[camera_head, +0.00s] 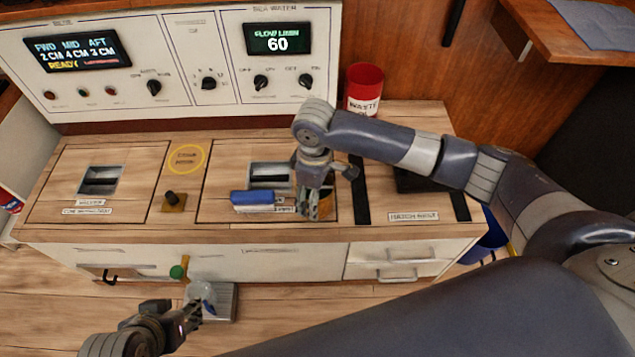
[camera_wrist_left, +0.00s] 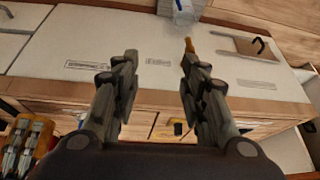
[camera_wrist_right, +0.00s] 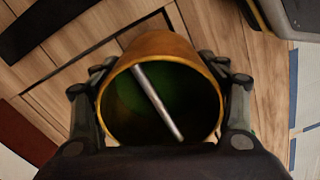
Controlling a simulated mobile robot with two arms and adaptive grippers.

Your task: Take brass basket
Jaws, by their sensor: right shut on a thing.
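The brass basket (camera_wrist_right: 155,48) is a round, open-topped cylinder with a dark green inside and a metal bar across its mouth. It fills the middle of the right wrist view. In the head view the basket (camera_head: 327,205) shows partly behind my right gripper (camera_head: 312,205), by the counter's front edge. My right gripper's fingers press on both sides of it. I cannot tell whether it touches the counter. My left gripper (camera_wrist_left: 160,65) is open and empty, low in front of the counter; it also shows in the head view (camera_head: 193,316).
A red and white waste bin (camera_head: 364,88) stands at the back. Drawers (camera_head: 398,262) line the front.

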